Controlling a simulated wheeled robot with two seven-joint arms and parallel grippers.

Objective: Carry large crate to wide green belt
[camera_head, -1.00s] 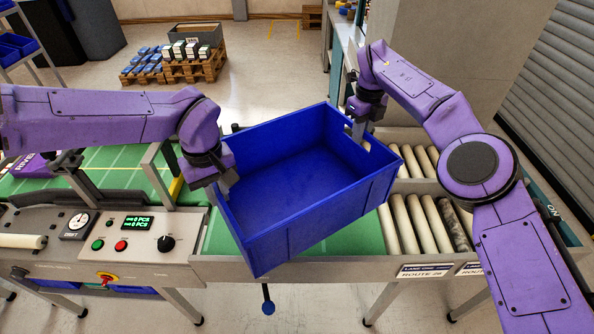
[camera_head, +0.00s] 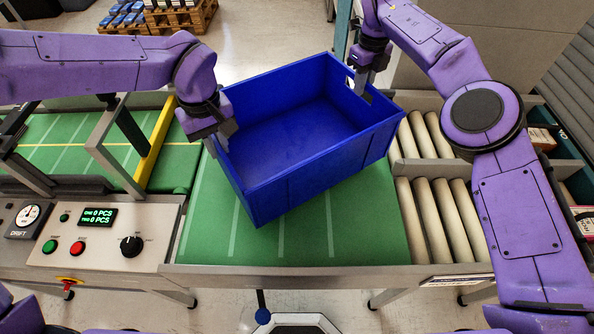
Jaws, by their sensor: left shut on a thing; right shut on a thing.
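A large blue crate (camera_head: 300,185) is held tilted and turned between my two grippers, and it looks empty inside. It is over the wide green belt (camera_head: 340,235); I cannot tell whether its lower corner touches the belt. My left gripper (camera_head: 222,140) is shut on the crate's left wall. My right gripper (camera_head: 360,85) is shut on the far right wall, by the handle opening. The crate hides the far part of the belt.
Rollers (camera_head: 445,220) lie right of the belt. A control panel (camera_head: 95,235) with buttons and a dial stands left, below a yellow-edged frame (camera_head: 155,145). Pallets with boxes (camera_head: 180,15) stand on the floor behind. Bare belt shows in front of the crate.

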